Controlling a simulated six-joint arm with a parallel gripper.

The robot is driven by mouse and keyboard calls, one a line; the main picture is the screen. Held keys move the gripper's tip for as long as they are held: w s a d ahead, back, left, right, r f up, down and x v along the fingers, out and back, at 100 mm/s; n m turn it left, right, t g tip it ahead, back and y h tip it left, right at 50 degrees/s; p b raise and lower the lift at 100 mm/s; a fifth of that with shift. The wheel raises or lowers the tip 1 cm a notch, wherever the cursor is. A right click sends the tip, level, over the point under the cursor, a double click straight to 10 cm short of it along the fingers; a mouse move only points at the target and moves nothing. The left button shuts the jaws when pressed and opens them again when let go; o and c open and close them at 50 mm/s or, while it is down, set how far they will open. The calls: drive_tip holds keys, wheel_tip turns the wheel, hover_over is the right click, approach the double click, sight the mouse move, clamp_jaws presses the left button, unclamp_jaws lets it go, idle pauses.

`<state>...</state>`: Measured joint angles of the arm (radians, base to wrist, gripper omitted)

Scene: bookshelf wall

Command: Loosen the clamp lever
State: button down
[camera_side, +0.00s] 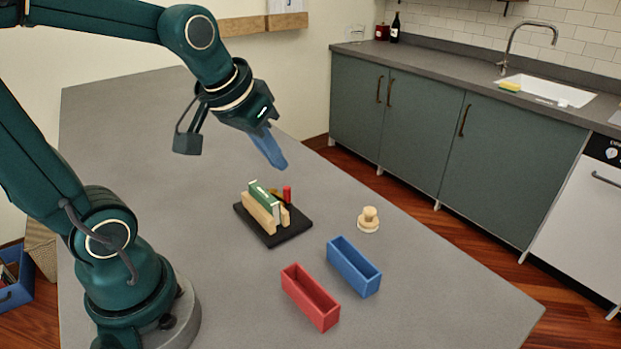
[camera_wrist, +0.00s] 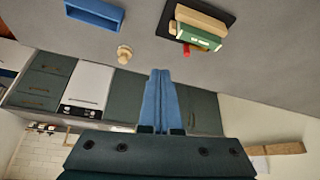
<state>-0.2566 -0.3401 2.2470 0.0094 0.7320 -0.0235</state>
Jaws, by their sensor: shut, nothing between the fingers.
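The clamp is a small fixture on a black base plate (camera_side: 271,238) on the grey table. It has pale wooden jaws (camera_side: 261,210) with a green block (camera_side: 265,196) held between or against them. A red-tipped lever (camera_side: 287,193) stands up at its right side; the red tip also shows in the wrist view (camera_wrist: 187,50). My gripper (camera_side: 281,164) has blue fingers pressed together, empty, in the air above and behind the fixture. In the wrist view the closed fingers (camera_wrist: 160,75) point toward the table, apart from the lever.
A red open box (camera_side: 311,296) and a blue open box (camera_side: 354,266) stand on the table in front of the fixture. A wooden knob-shaped piece (camera_side: 368,220) stands to its right. The table's right part is clear. Kitchen cabinets stand beyond the table.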

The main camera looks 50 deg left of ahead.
drive_tip(key=a+f, duration=0.1)
drive_tip(key=a+f+n+g, duration=0.1)
drive_tip(key=a, duration=0.1)
drive_tip(key=w+a+f+n, duration=0.1)
drive_tip(key=a, duration=0.1)
drive_tip(key=shift+g, duration=0.3)
drive_tip(key=shift+a+f, duration=0.15)
drive_tip(key=shift+a, duration=0.1)
drive_tip(key=shift+x, duration=5)
